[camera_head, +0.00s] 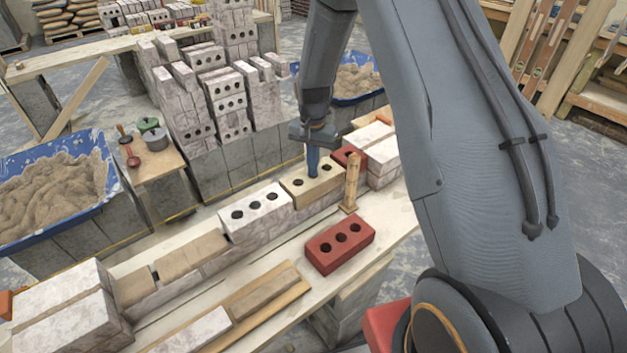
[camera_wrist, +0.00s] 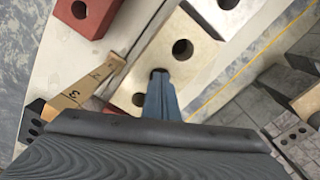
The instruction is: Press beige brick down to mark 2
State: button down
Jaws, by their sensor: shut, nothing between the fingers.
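The beige brick (camera_head: 322,183) lies in the wall course between a white brick (camera_head: 256,212) and a partly hidden red brick (camera_head: 349,155). My gripper (camera_head: 313,172) is shut and empty, pointing down at the beige brick's top. In the wrist view the fingertips (camera_wrist: 161,80) are at one hole of the beige brick (camera_wrist: 185,35); I cannot tell whether they press on it. A wooden gauge (camera_head: 351,182) stands upright beside the brick. It shows in the wrist view (camera_wrist: 88,86) with figures on it, and mark 2 cannot be made out.
A loose red brick (camera_head: 340,244) lies on the bench in front of the wall. Stacked bricks (camera_head: 225,100) rise behind. Blue mortar tubs (camera_head: 58,190) stand at left and behind my arm. A wooden board (camera_head: 262,292) lies along the front.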

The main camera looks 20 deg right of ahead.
jog(key=shift+s+f, duration=0.1)
jog(key=shift+s, duration=0.05)
dwell(0.3)
jog(key=shift+r+p, duration=1.35)
jog(key=shift+r, duration=1.2)
jog(key=shift+r, duration=0.1)
jog(key=s+r+n, duration=0.2)
jog(key=s+r, duration=0.2)
jog(key=s, duration=0.5)
jog(key=s+r+n+t, duration=0.1)
jog(key=s+r+n, duration=0.2)
jog(key=s, duration=0.6)
jog(key=s+r+n, duration=0.2)
jog(key=s+r, duration=0.4)
jog(key=s, duration=0.2)
jog(key=shift+s+r, duration=0.25)
jog(key=shift+s, duration=0.15)
jog(key=shift+d, duration=0.15)
